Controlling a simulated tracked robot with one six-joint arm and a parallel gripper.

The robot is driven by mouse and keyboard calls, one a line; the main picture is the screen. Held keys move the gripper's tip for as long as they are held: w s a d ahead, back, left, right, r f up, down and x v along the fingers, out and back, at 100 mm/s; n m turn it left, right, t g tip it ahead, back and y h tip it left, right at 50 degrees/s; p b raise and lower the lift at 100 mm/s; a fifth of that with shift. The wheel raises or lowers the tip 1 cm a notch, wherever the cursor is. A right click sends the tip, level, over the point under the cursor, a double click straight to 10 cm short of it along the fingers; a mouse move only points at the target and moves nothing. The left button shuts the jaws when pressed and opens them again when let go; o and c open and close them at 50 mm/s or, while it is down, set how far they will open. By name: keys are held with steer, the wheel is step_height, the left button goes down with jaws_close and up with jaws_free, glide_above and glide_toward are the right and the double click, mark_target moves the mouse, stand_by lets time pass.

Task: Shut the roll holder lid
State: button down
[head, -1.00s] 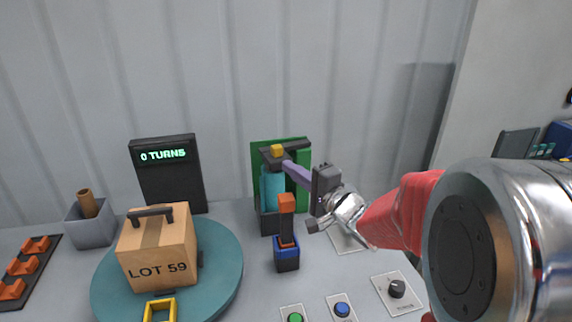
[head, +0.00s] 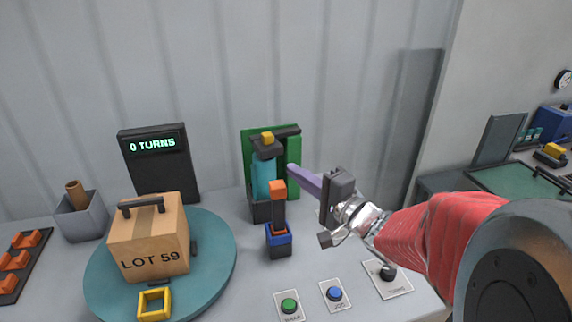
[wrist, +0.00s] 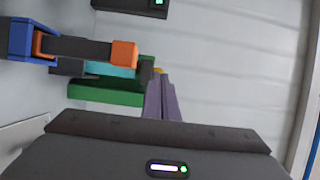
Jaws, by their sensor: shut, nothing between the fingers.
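The roll holder has a green back plate (head: 293,152) and a dark base, with a teal roll (head: 262,176) standing in it. Its dark lid (head: 268,149) with a yellow block (head: 267,138) lies across the top of the roll; I cannot tell whether it is fully seated. My gripper (head: 290,168) is to the right of the holder, its purple fingers closed and empty, tips near the plate's right edge. In the wrist view, the fingers (wrist: 160,78) point at the green plate (wrist: 105,94); the lid is mostly hidden there.
A blue-based dark post with an orange tip (head: 278,187) stands in front of the holder. A LOT 59 box (head: 150,243) sits on a teal turntable (head: 215,262) at left. Green (head: 289,305) and blue (head: 334,293) buttons and a knob (head: 387,271) lie in front.

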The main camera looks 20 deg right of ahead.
steer(key=s+a+f+n+g+y, duration=0.1)
steer(key=s+a+f+n+g, duration=0.1)
steer(key=s+a+n+g, duration=0.4)
steer(key=s+a+f+n+g+y, duration=0.1)
steer(key=s+a+f+n+g, duration=0.25)
steer(key=s+a, duration=0.45)
steer(key=s+d+f+n+g+h, duration=0.2)
steer(key=s+d+f+g+h, duration=0.15)
steer(key=s, duration=0.35)
steer(key=s+d+r+n+t+h, duration=0.1)
steer(key=s+d+r+t+h, duration=0.1)
steer(key=d+h, duration=0.4)
steer(key=shift+d+r+n, duration=0.3)
steer(key=shift+d+n, duration=0.05)
steer(key=shift+d, duration=0.65)
steer(key=shift+s, duration=0.15)
